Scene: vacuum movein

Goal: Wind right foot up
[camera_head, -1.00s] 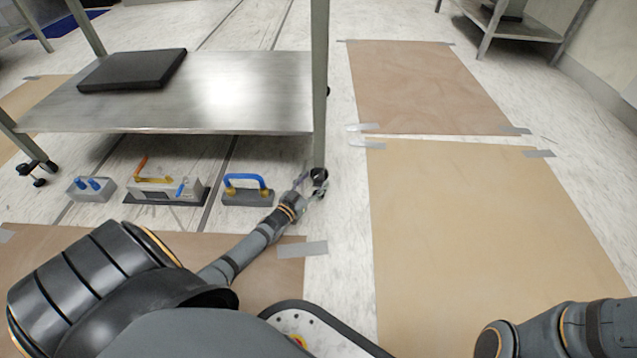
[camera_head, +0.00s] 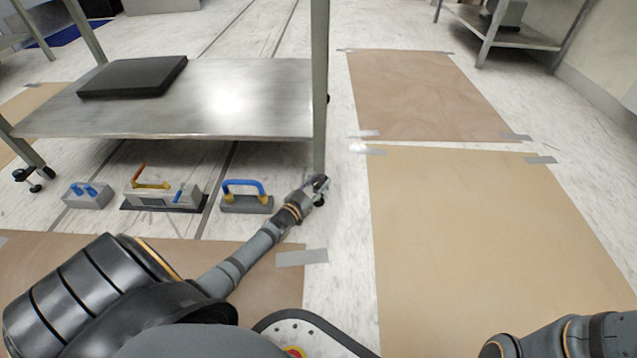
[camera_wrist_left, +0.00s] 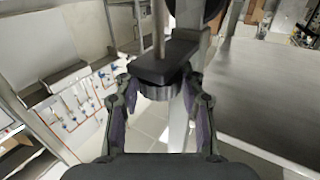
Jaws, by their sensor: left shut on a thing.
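A steel table stands at the left in the head view, and its right leg (camera_head: 319,120) comes down to the right foot (camera_head: 321,199) near the floor. My left gripper (camera_head: 314,187) is at this foot and mostly hides it. In the left wrist view the foot shows as a dark block with a ribbed round ring (camera_wrist_left: 160,91) under it. The two fingers of my left gripper are on either side of the ring and shut on it. My right gripper is out of view; only part of my right arm shows at the lower right.
Under the table's lower shelf (camera_head: 230,115) stand a blue-handled block (camera_head: 247,203), a device with orange and blue levers (camera_head: 160,196) and a grey box with blue knobs (camera_head: 88,195). Taped brown sheets (camera_head: 480,230) cover floor at the right. A black slab (camera_head: 132,77) lies on the shelf.

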